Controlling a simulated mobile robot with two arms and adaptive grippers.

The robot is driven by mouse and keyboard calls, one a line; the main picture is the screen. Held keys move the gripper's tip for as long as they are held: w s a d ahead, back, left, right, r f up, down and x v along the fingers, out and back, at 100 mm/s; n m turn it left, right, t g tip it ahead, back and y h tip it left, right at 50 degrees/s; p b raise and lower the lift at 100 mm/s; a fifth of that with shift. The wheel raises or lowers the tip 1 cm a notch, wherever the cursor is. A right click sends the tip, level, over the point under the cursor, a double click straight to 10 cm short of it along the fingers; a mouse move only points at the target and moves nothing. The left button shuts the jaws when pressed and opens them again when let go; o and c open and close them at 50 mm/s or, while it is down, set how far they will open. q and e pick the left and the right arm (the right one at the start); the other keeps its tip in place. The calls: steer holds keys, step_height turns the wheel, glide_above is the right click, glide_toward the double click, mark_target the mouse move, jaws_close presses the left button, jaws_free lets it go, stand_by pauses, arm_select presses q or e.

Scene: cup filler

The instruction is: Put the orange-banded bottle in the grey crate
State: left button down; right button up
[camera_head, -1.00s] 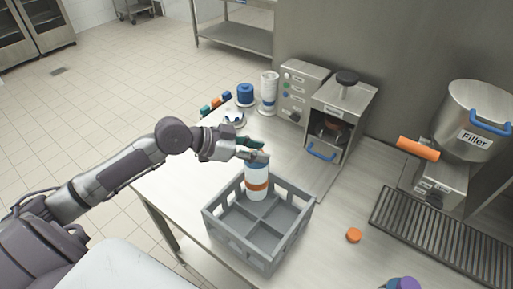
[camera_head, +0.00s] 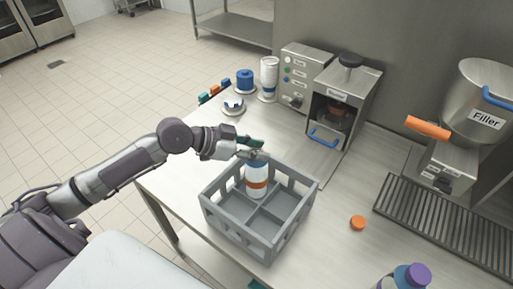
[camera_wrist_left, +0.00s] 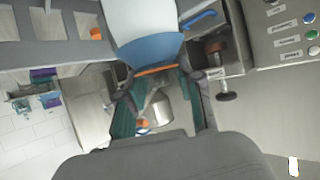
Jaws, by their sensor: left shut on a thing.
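The orange-banded bottle (camera_head: 257,179) is white with a blue shoulder and an orange band, and stands upright within the far part of the grey crate (camera_head: 239,232). The crate has several compartments, and the bottle's lower end is at the far compartments; I cannot tell whether it touches the floor of the crate. My left gripper (camera_head: 256,153) is shut on the bottle's top, just above the crate's far rim. In the left wrist view the bottle (camera_wrist_left: 143,20) is close up between the fingers, its blue shoulder towards me. My right gripper is not in view.
An orange cap (camera_head: 358,222) lies right of the crate. A purple-capped bottle (camera_head: 409,279) stands at the lower right. The filler (camera_head: 478,115) and its grate (camera_head: 440,225) are at the right, the sealing machine (camera_head: 341,105) behind. The other crate compartments look empty.

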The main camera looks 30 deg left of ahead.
arm_select(q)
steer(key=shift+f, duration=0.15)
steer(key=c, duration=0.7)
jaws_free()
steer(key=shift+f, duration=0.1)
steer(key=shift+v, duration=6.05)
